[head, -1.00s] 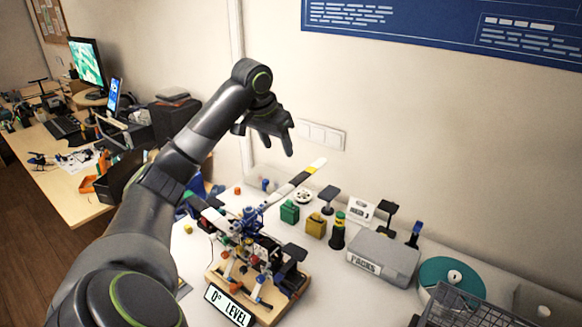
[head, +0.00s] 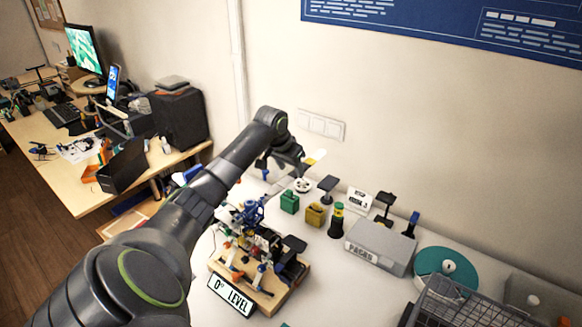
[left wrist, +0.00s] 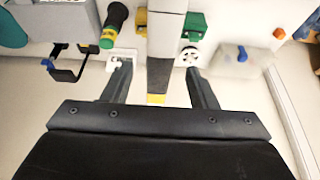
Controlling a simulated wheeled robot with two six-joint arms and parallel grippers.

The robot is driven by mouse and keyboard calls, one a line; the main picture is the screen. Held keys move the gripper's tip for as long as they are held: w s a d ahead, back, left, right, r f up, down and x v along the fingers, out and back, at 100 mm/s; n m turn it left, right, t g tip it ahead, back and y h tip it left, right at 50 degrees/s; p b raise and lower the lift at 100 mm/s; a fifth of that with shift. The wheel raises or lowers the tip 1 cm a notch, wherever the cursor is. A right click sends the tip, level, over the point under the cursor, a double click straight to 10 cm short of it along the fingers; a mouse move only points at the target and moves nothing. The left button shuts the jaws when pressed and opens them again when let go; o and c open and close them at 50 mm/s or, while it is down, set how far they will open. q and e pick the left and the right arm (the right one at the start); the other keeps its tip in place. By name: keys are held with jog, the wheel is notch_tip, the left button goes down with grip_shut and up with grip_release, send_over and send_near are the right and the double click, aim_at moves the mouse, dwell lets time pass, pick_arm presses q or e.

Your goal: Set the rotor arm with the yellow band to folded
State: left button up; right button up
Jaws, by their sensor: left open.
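The rotor arm with the yellow band reaches out from the rig (head: 255,240) toward the wall. Its pale tip (head: 318,156) shows just past my left gripper (head: 290,163), which hides much of the arm. In the left wrist view the rotor arm (left wrist: 164,40) runs down the middle, grey then dark, and its yellow band (left wrist: 156,99) lies near the palm. My left gripper (left wrist: 157,67) is open, with one finger on each side of the arm. I cannot tell whether the fingers are level with it. My right gripper is in neither view.
A green block (head: 289,202), a yellow block (head: 315,215) and a dark green-and-yellow cylinder (head: 337,222) stand right of the rig. Beyond are a grey box (head: 380,246), a teal disc (head: 447,268) and a wire basket (head: 470,305). The wall is close behind.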

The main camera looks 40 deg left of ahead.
pick_arm(q)
jog(key=shift+x, duration=0.9)
jog(key=shift+r, duration=0.1)
jog(key=shift+c, duration=0.4)
grip_shut()
